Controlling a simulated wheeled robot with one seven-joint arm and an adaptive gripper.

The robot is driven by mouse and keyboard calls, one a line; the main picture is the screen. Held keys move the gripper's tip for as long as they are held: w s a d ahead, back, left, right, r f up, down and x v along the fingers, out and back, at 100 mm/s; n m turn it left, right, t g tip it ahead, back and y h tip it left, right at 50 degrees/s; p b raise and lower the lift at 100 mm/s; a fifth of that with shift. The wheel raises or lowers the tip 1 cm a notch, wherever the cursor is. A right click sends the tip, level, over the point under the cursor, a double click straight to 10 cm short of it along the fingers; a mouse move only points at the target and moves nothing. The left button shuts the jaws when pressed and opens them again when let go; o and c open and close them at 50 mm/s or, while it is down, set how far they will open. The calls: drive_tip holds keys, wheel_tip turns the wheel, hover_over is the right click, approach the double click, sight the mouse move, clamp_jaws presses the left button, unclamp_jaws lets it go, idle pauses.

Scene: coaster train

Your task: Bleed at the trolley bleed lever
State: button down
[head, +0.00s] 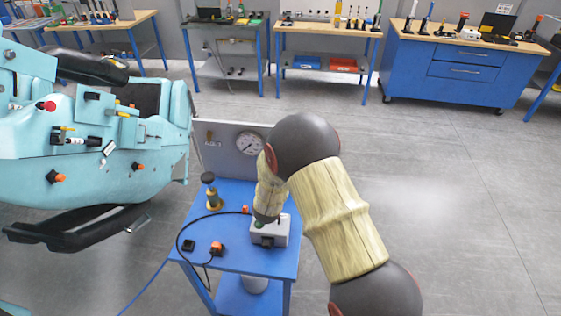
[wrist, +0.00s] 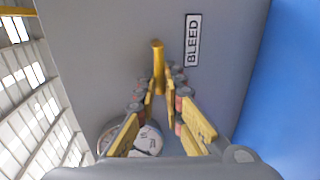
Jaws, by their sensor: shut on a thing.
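The bleed lever (wrist: 157,62) is a yellow rod standing out from the grey panel of the blue trolley. In the wrist view it lies beside the white BLEED label (wrist: 193,40). My gripper (wrist: 160,93) has yellow fingers with dark pads on both sides of the lever's lower part in the picture, closed on it. The gauge (wrist: 146,140) is partly hidden behind the fingers. In the head view the gauge (head: 250,144) shows on the upright panel (head: 222,152); my arm covers the panel's right part, and the lever and fingers cannot be made out there.
The blue trolley top (head: 230,262) carries a grey box (head: 280,236), a dark-capped brass fitting (head: 211,192), a cable and small orange and black connectors. A turquoise coaster car (head: 60,150) stands close on the left. Workbenches line the back. The floor on the right is clear.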

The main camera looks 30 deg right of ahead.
drive_tip(key=c, duration=2)
unclamp_jaws()
drive_tip(key=shift+o, duration=0.5)
drive_tip(key=v, duration=1.2)
drive_tip(key=shift+w, duration=0.15)
